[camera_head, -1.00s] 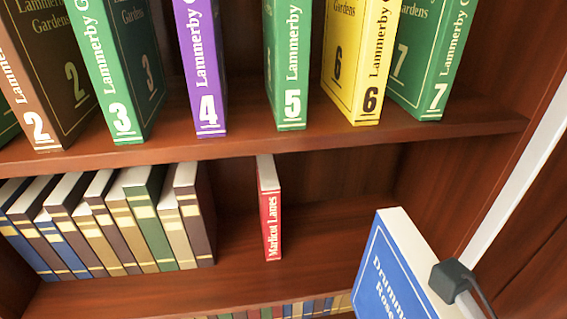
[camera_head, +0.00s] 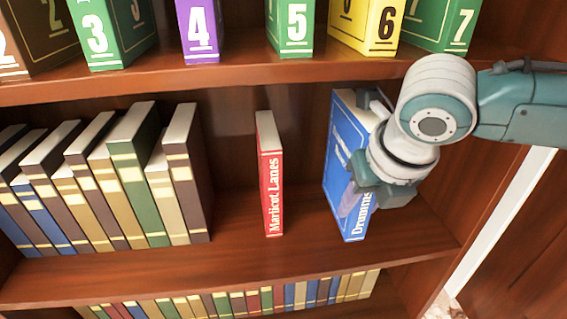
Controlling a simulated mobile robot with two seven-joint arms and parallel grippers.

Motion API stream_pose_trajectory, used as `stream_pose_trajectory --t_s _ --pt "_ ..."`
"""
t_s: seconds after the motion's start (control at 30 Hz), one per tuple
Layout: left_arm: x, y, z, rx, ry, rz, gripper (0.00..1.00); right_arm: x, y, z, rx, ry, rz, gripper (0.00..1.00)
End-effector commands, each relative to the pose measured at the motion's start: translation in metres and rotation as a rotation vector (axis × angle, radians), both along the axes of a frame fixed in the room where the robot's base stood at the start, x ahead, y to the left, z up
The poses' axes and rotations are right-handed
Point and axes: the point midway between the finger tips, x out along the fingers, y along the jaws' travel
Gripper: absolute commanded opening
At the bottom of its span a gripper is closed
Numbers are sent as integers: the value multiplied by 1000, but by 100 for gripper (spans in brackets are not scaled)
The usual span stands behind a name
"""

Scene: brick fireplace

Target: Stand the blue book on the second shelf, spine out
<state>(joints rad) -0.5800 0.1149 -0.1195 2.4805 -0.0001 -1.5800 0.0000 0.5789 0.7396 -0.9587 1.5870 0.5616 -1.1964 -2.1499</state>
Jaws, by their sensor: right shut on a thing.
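The blue book (camera_head: 347,150) stands nearly upright at the right part of the middle shelf (camera_head: 300,262), its lettered spine facing out and its cover turned to the left. Its bottom is at the shelf board; I cannot tell whether it touches. My right gripper (camera_head: 372,188) is shut on the blue book from its right side. The wrist covers part of the book's right side and spine. My left gripper is not in view.
A thin red book (camera_head: 270,175) stands alone left of the blue book, with a gap between. A row of brown, green and blue books (camera_head: 135,175) fills the left. Large numbered volumes (camera_head: 295,30) stand above. The shelf's right side wall is close to my right arm.

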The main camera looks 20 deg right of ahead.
Motion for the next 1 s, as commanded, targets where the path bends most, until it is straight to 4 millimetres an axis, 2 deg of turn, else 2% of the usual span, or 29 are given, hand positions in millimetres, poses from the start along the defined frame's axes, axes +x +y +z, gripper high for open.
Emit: stream_pose_trajectory --t_s 0.03,0.27,0.5,0.6,0.97,1.0 --pt "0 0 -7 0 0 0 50 -1 1 -10 0 3 1 0" --pt "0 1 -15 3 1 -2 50 -2 0 -22 0 2 0 0" --pt "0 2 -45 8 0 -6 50 -2 0 -65 0 2 -1 0" --pt "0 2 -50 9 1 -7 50 2 -1 -66 -1 0 1 0" --pt "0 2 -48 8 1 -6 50 2 -1 -66 -1 1 1 0" --pt "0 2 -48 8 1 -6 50 1 -1 -67 -2 6 1 44"
